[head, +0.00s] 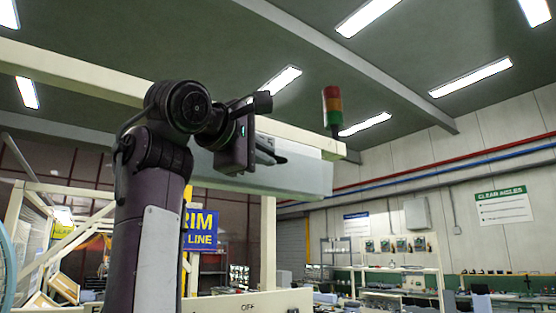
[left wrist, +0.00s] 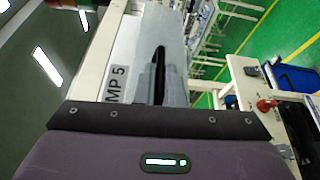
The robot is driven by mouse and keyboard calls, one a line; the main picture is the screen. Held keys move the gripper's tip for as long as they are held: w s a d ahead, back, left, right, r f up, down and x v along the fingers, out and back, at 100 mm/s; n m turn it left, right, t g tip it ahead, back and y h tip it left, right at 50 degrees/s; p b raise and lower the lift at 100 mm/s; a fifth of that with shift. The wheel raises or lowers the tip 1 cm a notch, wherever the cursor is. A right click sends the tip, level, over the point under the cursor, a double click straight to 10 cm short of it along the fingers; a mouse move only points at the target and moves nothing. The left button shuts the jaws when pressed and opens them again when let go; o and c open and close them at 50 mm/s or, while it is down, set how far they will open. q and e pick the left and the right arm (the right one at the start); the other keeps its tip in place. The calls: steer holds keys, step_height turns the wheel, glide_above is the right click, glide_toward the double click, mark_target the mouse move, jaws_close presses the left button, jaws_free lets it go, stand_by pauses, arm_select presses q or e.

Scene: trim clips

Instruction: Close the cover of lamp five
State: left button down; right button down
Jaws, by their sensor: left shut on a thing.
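Lamp five is a long grey housing (head: 305,175) under a cream overhead beam. In the left wrist view its grey surface (left wrist: 131,45) carries a label (left wrist: 116,85) of which "MP 5" can be read. My left gripper (head: 270,152) is raised against the near side of the housing. In the left wrist view its dark fingers (left wrist: 158,75) are close together on a grey part beside the label, which I take for the cover. The fingers and my wrist hide the grasp, so the cover's angle cannot be told. My right gripper is not in view.
A cream post (head: 268,240) stands below. Benches and shelves (head: 400,265) are far behind; the space right of the beam is clear.

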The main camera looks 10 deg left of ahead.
arm_select(q)
steer(key=shift+w+a+r+n, duration=0.2)
steer(key=shift+r+n, duration=0.1)
steer(key=shift+n, duration=0.1)
steer(key=shift+w+a+r+n+g+p, duration=0.1)
steer(key=shift+a+n+g+p, duration=0.15)
steer(key=shift+n+g, duration=0.2)
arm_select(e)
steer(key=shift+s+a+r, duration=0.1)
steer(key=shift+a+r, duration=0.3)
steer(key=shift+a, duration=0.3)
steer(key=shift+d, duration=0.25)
arm_select(q)
steer(key=c, duration=1.5)
jaws_free()
steer(key=shift+w+a, duration=0.1)
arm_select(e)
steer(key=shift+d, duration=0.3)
